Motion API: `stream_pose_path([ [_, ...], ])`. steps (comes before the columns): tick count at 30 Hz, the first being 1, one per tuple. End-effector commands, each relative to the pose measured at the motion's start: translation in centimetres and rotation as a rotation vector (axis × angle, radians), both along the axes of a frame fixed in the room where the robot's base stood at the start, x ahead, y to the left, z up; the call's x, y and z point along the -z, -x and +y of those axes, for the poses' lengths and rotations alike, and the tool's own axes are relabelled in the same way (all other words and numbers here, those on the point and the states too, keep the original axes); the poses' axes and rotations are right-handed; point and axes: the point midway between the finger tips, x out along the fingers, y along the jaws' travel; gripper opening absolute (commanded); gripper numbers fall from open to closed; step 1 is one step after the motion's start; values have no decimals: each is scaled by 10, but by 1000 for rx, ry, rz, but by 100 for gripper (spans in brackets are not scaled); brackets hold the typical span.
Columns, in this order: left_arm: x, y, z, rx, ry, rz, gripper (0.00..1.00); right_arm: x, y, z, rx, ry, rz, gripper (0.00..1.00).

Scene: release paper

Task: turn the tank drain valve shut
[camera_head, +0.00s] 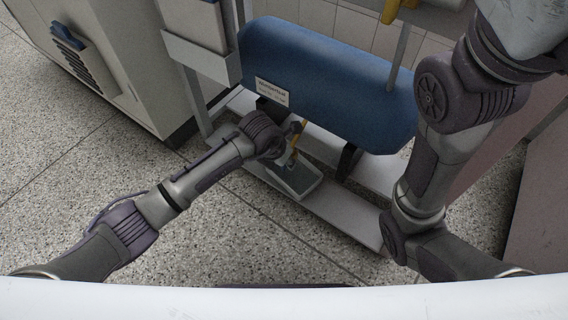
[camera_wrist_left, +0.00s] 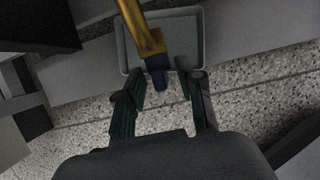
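The blue tank (camera_head: 325,85) lies on its side in a light frame, with a white label on its front. A yellow pipe (camera_wrist_left: 142,28) with a dark blue end piece (camera_wrist_left: 157,72) comes down below the tank; the yellow part also shows small in the head view (camera_head: 303,128). My left gripper (camera_wrist_left: 161,76) is open, its fingers on either side of the blue end with visible gaps. In the head view my left wrist hides part of this place. I cannot make out a separate valve handle. My right gripper is out of view; only its arm shows.
A shallow grey tray (camera_head: 296,180) sits below the pipe on the frame's base (camera_head: 345,217). A pale cabinet (camera_head: 110,60) stands at the left and a white box (camera_head: 195,50) beside the tank. A pinkish panel (camera_head: 540,200) is at the right. Speckled floor is clear in front.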

Motion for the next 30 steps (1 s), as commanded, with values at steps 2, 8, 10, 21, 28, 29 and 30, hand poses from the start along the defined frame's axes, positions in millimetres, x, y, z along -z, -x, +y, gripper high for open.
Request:
stream_pose_path([
  [2,3,-1,-1,-1,0,0,38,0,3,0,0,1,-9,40],
  [8,3,-2,-1,0,0,0,38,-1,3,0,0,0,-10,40],
  [10,3,-2,-1,0,0,0,38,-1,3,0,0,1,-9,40],
  [21,3,-1,0,-1,1,1,0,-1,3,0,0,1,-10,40],
  [28,2,-3,1,-2,37,26,0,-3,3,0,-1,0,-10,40],
  [29,2,-3,1,-2,47,34,0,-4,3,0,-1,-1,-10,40],
  [30,2,-3,2,-3,62,46,0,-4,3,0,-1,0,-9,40],
])
